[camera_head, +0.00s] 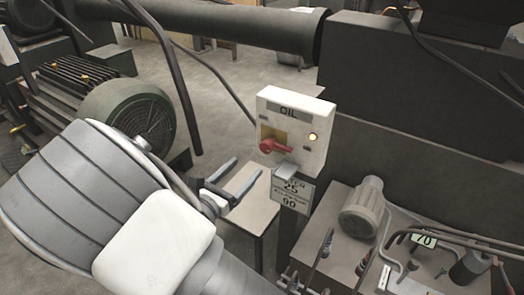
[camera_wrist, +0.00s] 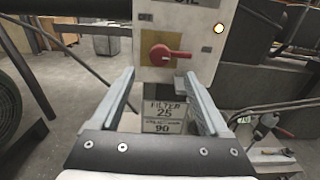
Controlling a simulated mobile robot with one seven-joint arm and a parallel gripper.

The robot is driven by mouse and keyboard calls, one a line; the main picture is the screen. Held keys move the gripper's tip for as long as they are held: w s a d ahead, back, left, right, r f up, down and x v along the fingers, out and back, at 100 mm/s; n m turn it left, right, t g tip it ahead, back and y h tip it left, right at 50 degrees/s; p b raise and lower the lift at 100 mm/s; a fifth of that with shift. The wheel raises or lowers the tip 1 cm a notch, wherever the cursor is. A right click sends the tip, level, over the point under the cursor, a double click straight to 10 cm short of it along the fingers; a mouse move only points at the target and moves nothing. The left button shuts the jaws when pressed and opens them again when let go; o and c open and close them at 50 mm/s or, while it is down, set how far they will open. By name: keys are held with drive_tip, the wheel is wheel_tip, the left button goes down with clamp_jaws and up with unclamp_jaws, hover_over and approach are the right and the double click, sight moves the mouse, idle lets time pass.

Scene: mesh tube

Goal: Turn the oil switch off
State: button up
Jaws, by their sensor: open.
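The oil switch box (camera_head: 310,120) is a white panel labelled OIL, mounted on a post right of centre in the head view. Its red rotary handle (camera_head: 275,147) sits on a yellow plate and points sideways to the right. A lit amber lamp (camera_head: 313,137) is on the box's right side. In the wrist view the red handle (camera_wrist: 168,53) lies nearly horizontal, ahead of my gripper (camera_wrist: 163,92) and above the line between its fingers. My gripper (camera_head: 248,182) is open and empty, left of and below the switch, apart from it.
A FILTER 25 / 90 sign (camera_head: 291,192) hangs below the box. A small table (camera_head: 252,190) stands behind my gripper. A motor and pipes (camera_head: 363,207) sit on a bench at lower right. A large green motor (camera_head: 130,125) and hanging cables are at left.

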sight(264, 148)
drive_tip(key=x, duration=0.9)
drive_tip(key=shift+w+d, duration=0.15)
drive_tip(key=shift+w, duration=0.05)
drive_tip(key=shift+r, duration=0.1)
clamp_jaws()
